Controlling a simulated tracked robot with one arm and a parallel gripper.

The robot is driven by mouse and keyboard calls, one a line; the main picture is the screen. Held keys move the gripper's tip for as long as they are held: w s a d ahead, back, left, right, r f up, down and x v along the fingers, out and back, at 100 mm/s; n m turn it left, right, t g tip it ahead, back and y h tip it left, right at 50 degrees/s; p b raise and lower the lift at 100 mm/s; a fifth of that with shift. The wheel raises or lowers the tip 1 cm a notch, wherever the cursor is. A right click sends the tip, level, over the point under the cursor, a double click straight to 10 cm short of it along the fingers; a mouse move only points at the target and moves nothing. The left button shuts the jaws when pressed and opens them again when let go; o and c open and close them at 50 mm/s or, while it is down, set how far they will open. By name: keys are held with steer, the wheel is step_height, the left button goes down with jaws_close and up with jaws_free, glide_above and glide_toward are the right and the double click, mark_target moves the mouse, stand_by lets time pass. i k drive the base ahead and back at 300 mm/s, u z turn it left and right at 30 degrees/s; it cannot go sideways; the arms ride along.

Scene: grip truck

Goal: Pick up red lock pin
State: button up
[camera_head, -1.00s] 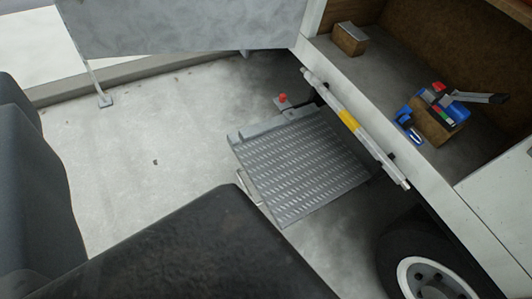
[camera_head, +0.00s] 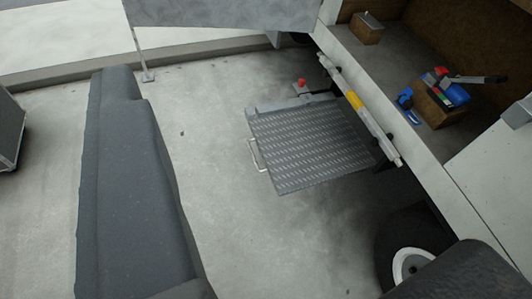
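The red lock pin (camera_head: 301,84) is a small red knob. It stands upright on a small metal bracket (camera_head: 305,93) at the far edge of the ribbed grey step (camera_head: 318,150), beside the truck. Nothing covers its red top, but its lower part is too small to make out. Large dark grey parts, seemingly my own arm, fill the left of the picture and the lower right corner. No fingertips of my gripper show, and nothing of mine is near the pin.
A bar with a yellow band (camera_head: 354,103) runs along the truck's side, right of the pin. The open truck compartment holds a wooden block (camera_head: 367,29) and blue tools (camera_head: 454,95). A wheel (camera_head: 408,264) is at lower right. The concrete floor left of the step is clear.

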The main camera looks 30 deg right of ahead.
mark_target(301, 82)
steer(key=z, duration=0.7)
steer(key=i, duration=1)
steer(key=u, duration=0.05)
